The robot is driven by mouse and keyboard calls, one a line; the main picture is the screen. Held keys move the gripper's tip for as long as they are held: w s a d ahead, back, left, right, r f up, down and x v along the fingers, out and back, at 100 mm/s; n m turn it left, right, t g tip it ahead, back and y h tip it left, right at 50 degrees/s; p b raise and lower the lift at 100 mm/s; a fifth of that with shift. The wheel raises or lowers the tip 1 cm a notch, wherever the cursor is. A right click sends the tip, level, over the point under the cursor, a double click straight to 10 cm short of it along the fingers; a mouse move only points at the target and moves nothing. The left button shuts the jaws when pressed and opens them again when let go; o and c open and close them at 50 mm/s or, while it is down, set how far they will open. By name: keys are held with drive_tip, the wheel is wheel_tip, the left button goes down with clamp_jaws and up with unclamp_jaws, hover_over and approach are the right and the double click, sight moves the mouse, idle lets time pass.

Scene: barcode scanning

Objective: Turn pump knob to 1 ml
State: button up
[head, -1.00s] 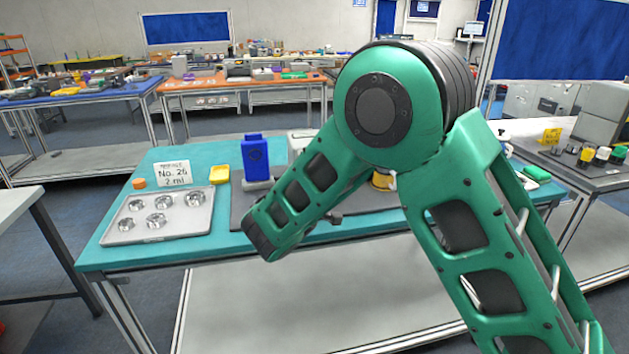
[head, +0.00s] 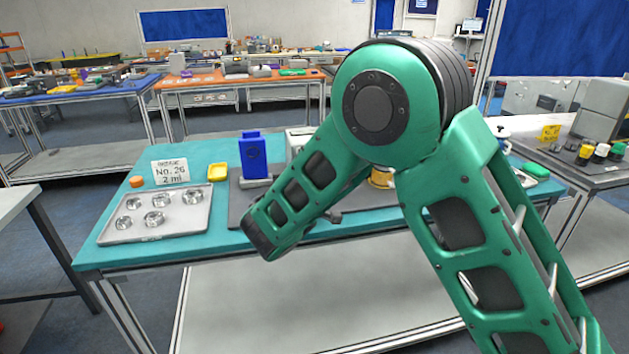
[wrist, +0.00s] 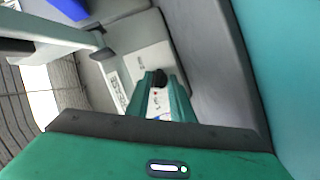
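The pump is a light-coloured box in the wrist view, with a pale front panel (wrist: 132,62) that carries printed marks and a small red dot. A small black knob (wrist: 160,77) stands on the panel. My gripper (wrist: 159,82) points at the panel, with its two green fingers on either side of the knob at their tips. A gap shows between the fingers. I cannot tell whether the tips touch the knob. In the head view my green arm hides my gripper and most of the pump (head: 296,141). The knob's setting is not readable.
A sign (head: 170,171) reads "No. 26, 2 ml". A metal tray (head: 150,233) with several round metal parts, a yellow dish (head: 218,172), an orange cap (head: 137,182) and a blue block (head: 253,155) share the teal table (head: 130,253). A grey arm-like bar (wrist: 45,32) crosses the wrist view's upper left.

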drive_tip(key=shift+w+d+r, duration=0.25)
drive_tip(key=shift+w+r, duration=0.1)
drive_tip(key=shift+r, duration=0.1)
drive_tip(key=shift+s+a+f, duration=0.2)
drive_tip(key=shift+s+f, duration=0.05)
drive_tip(key=shift+s, duration=0.1)
drive_tip(key=v, duration=0.9)
drive_tip(key=shift+s, duration=0.85)
